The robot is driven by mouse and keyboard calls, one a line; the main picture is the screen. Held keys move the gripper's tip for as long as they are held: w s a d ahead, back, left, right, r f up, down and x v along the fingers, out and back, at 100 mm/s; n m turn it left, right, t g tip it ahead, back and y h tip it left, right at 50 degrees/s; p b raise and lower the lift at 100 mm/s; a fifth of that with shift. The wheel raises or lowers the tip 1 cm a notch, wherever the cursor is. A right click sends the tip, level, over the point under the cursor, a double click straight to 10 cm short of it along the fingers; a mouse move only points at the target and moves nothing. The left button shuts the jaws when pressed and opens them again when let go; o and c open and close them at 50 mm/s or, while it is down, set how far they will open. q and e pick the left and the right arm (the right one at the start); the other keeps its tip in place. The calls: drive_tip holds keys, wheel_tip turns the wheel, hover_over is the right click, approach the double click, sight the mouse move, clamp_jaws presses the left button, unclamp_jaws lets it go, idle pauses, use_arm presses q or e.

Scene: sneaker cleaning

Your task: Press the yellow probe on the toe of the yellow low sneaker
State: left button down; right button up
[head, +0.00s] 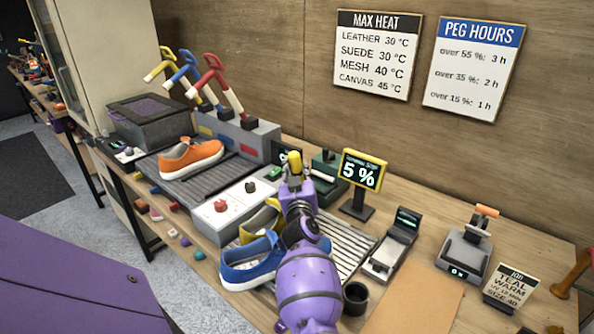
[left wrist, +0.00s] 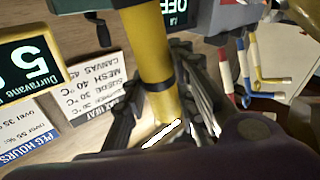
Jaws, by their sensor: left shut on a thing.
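The yellow probe (head: 294,161) stands up out of my left gripper (head: 294,182). In the left wrist view the probe (left wrist: 148,45) is a yellow rod with a dark band, between the fingers of my left gripper, which is shut on it. The yellow low sneaker (head: 259,219) sits on the bench rack, behind the blue sneaker and left of my gripper. The blue sneaker and my arm hide part of it, and its toe is hard to make out. The probe appears above and apart from it. My right gripper is not in view.
A blue sneaker (head: 247,263) stands in front of the yellow one. An orange sneaker (head: 190,157) lies on a grille at left. A display reading 5 % (head: 361,170) stands right of my gripper. A black cup (head: 356,297) and a flat device (head: 393,246) are at right.

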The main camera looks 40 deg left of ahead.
sight(297, 153)
use_arm(q)
drive_tip(key=shift+f, duration=0.7)
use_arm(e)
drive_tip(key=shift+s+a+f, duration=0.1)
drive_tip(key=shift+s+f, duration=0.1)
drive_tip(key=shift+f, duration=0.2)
use_arm(q)
drive_tip(key=shift+f, duration=0.1)
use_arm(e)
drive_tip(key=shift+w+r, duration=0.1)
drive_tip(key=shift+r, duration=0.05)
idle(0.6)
use_arm(q)
drive_tip(key=shift+s+f, duration=0.1)
drive_tip(key=shift+f, duration=0.1)
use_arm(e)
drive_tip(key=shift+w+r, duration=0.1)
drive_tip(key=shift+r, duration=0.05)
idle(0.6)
use_arm(q)
drive_tip(key=shift+r, duration=0.1)
